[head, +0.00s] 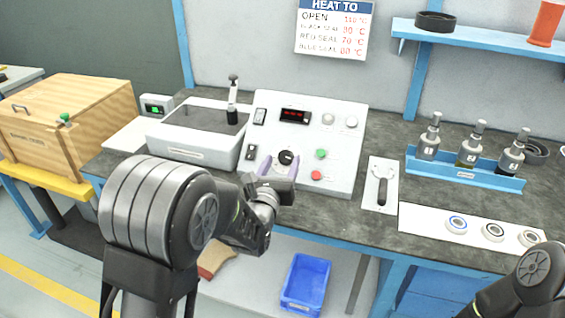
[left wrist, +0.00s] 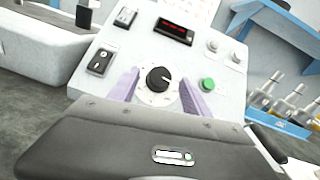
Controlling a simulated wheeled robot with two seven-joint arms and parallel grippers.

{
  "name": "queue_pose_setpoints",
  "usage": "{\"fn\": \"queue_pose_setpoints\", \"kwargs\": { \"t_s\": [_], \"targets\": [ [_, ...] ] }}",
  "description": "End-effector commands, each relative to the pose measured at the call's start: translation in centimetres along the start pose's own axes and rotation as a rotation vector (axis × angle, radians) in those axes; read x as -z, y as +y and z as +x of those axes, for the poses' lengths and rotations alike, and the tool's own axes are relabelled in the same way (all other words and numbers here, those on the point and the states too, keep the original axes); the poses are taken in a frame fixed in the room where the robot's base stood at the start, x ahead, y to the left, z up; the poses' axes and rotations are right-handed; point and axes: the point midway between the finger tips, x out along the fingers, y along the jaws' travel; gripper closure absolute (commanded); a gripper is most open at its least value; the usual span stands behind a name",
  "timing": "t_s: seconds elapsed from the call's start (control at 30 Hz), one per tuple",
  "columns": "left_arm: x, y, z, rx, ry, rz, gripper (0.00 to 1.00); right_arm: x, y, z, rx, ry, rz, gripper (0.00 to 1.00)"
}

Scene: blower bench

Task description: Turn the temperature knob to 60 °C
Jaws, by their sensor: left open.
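The temperature knob (head: 286,157) is a round black dial with a white mark, on the sloping white control panel (head: 338,130). In the left wrist view the knob (left wrist: 158,79) sits in the middle of a pale scale ring, whose figures are too small to read. My left gripper (head: 279,163) is open, its two purple fingers on either side of the knob; in the left wrist view the fingers (left wrist: 160,92) stand apart from it with gaps. A red display (head: 294,115) is lit above the knob, its digits blurred. My right gripper is out of view.
Green (head: 321,154) and red (head: 316,175) buttons sit right of the knob. Rocker switches (head: 250,152) are left of it. A lever on a plate (head: 381,185) lies to the right. A blue rack of bottles (head: 464,170) stands further right. A sign (head: 333,28) hangs above.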

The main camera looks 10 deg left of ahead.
Motion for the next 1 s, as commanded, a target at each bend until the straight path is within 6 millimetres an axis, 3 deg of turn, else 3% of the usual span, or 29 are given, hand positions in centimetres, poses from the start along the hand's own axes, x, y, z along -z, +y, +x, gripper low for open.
{"fn": "queue_pose_setpoints", "kwargs": {
  "t_s": [0.13,0.4,1.0],
  "targets": [
    [0.05,0.04,1.2,0.0,0.0,0.0,0.43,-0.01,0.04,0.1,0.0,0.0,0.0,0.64],
    [0.03,0.0,1.34,0.0,0.001,0.0,0.43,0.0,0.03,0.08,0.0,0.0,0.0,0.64],
    [0.01,0.0,1.32,0.0,0.001,0.0,0.91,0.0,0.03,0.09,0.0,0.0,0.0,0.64]
  ]
}}
